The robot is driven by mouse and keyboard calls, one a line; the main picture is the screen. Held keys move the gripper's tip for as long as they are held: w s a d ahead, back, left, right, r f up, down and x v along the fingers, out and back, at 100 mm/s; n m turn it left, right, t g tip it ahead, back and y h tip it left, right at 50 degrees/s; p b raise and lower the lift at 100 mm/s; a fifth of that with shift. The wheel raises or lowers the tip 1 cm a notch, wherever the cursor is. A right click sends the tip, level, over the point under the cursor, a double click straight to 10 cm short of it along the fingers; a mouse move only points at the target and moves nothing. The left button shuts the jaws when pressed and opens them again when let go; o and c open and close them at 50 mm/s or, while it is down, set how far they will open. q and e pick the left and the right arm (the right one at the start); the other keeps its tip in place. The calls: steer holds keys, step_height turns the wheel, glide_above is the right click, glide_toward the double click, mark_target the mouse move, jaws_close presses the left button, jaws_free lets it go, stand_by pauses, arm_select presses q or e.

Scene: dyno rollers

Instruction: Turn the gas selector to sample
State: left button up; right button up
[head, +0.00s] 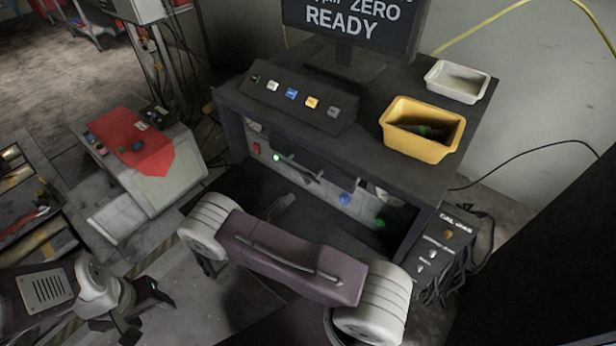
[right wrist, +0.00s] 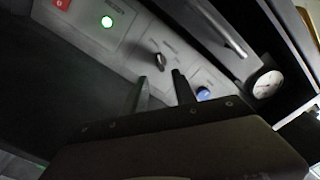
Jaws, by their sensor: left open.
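In the right wrist view, a small black rotary knob (right wrist: 158,62), which looks like the gas selector, sits on a grey panel (right wrist: 130,45). Its label is too blurred to read, and I cannot tell its setting. My right gripper (right wrist: 160,80) has its two fingers apart just short of this knob, with nothing between them. In the head view the right arm crosses in front of the bench and mostly hides that gripper. My left gripper (head: 143,308) is open and empty at lower left, far from the panel.
A yellow bin (head: 422,130) and a white tray (head: 458,81) stand on the bench above.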

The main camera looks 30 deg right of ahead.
mark_target(304, 181)
steer(key=shift+d+r, duration=0.15)
steer(key=shift+r, duration=0.05)
steer(key=p+x, duration=0.2)
steer(key=x, duration=0.6)
steer(key=shift+f, duration=0.15)
arm_select(q)
steer(key=shift+s+a+r, duration=0.1)
steer(key=shift+a+r, duration=0.05)
steer(key=shift+r, duration=0.4)
steer(key=shift+s+a+r, duration=0.1)
steer(key=shift+a+r, duration=0.05)
steer(key=shift+r, duration=0.4)
arm_select(e)
steer(key=shift+d, duration=0.1)
arm_select(q)
steer(key=shift+w+d, duration=0.1)
arm_select(e)
jaws_close()
